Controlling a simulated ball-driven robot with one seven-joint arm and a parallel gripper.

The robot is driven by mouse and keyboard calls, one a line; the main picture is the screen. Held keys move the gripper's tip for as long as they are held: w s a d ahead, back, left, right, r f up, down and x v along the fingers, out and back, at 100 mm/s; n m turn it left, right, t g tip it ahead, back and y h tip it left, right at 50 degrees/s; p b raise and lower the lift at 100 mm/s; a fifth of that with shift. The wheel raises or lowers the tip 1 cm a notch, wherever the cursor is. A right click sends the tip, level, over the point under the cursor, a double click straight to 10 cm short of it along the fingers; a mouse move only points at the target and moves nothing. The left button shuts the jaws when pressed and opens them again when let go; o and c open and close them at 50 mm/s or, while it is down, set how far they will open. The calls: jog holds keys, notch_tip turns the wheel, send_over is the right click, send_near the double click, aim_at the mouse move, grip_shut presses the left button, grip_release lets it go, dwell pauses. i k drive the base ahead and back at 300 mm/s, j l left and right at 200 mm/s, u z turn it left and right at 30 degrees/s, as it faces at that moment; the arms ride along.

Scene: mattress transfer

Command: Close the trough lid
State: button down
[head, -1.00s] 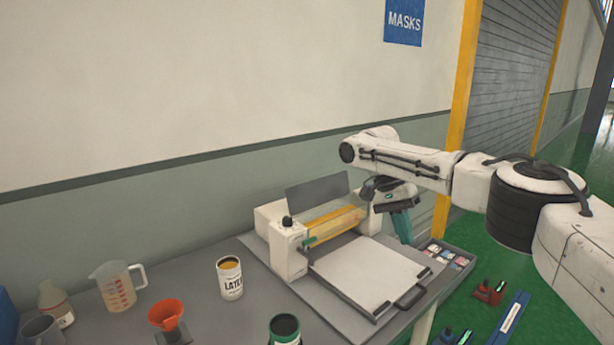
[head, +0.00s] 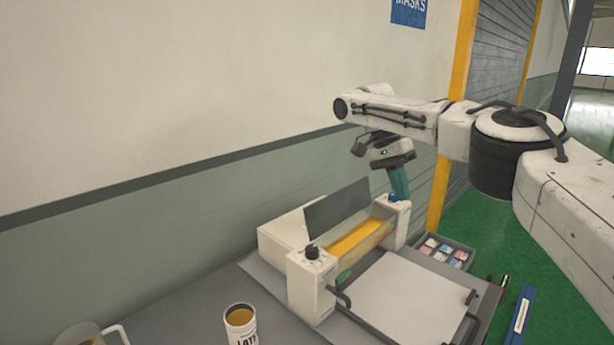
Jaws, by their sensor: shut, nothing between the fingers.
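The coating machine has two white end blocks, the left one (head: 312,282) with a black knob. Between them lies the trough (head: 355,238), with yellow-orange content showing. The grey trough lid (head: 338,207) stands open, tilted up along the trough's back edge. My gripper (head: 399,190) has teal fingers pointing down and is shut and empty. It is at the machine's right end, just above or behind the right end block (head: 397,215) with a blue knob, to the right of the lid. The fingertips are partly hidden, and I cannot tell whether they touch the block.
A white flat bed (head: 410,300) with dark handles lies in front of the trough. A latex can (head: 240,322) and a measuring jug (head: 88,335) stand at the left. A tray of small items (head: 445,252) is at the right. The wall (head: 200,230) is close behind.

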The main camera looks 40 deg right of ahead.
aim_at(321, 216)
jog(key=i, duration=1)
